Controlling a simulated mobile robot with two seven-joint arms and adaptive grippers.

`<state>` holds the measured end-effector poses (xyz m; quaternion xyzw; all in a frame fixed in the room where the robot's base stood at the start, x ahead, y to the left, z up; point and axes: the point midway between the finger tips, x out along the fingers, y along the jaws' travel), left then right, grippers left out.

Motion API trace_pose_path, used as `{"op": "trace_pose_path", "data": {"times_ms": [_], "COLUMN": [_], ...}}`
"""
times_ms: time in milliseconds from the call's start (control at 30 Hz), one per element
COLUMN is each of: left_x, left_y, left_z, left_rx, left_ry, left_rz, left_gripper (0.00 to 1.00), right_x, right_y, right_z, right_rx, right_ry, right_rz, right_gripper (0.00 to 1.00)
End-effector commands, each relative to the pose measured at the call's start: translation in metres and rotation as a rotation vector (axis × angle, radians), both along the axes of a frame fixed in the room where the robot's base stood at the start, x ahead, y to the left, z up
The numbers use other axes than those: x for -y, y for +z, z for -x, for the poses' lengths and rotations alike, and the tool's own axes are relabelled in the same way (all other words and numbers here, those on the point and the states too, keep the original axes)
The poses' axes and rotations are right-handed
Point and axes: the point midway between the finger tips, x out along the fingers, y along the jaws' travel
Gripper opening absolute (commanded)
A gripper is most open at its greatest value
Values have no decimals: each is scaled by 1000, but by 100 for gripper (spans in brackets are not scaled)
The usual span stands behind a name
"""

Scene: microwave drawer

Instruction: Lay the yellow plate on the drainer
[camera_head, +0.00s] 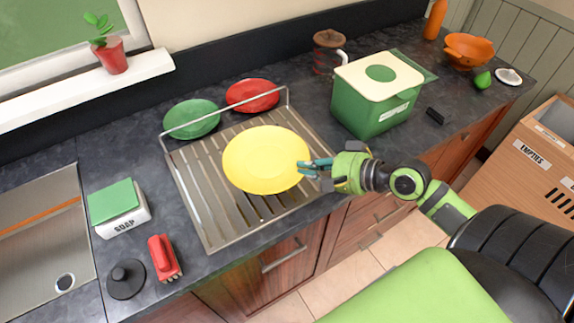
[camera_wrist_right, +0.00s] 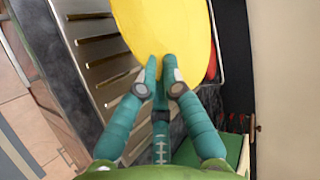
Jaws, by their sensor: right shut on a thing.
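The yellow plate (camera_head: 262,160) is over the slatted metal drainer (camera_head: 195,192) in the head view. My right gripper (camera_head: 306,169) is shut on the plate's right rim. In the right wrist view the fingers (camera_wrist_right: 161,66) pinch the edge of the yellow plate (camera_wrist_right: 165,28), with the drainer slats (camera_wrist_right: 97,45) to its left. I cannot tell whether the plate touches the slats. My left gripper is not in view.
A green plate (camera_head: 190,118) and a red plate (camera_head: 253,95) are at the drainer's back rail. A green bin with a cream lid (camera_head: 372,108) stands right of the drainer. A soap box (camera_head: 120,208), red brush (camera_head: 163,258) and sink (camera_head: 40,245) are left.

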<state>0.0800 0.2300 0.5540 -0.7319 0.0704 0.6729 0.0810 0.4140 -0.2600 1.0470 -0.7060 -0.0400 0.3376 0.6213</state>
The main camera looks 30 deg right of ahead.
Motion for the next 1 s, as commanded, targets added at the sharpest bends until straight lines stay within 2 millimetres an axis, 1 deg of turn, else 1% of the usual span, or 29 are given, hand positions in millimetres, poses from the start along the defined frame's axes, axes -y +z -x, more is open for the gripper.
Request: {"op": "trace_pose_path", "data": {"times_ms": [33, 100, 200, 333, 467, 633, 733, 1000], "left_x": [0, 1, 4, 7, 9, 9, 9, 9], "left_y": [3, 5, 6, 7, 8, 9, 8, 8], "left_z": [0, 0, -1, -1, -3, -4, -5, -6], "left_rx": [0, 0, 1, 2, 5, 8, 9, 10], "left_ry": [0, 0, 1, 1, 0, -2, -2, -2], "left_rz": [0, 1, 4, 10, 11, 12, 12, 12], "left_gripper": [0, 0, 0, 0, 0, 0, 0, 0], "right_x": [1, 0, -1, -1, -2, -2, -2, -2], "right_y": [-3, -12, -23, -34, -41, -66, -76, -79], "right_z": [-12, -27, -45, -60, -65, -65, -65, -65], "right_rx": [5, 4, 4, 3, 1, -2, -1, 2], "right_ry": [-3, -3, -2, -2, 0, -2, -2, 0], "right_rz": [-2, -1, -1, -2, -1, -3, -1, 1], "right_gripper": [0, 0, 0, 0, 0, 0, 0, 0]}}
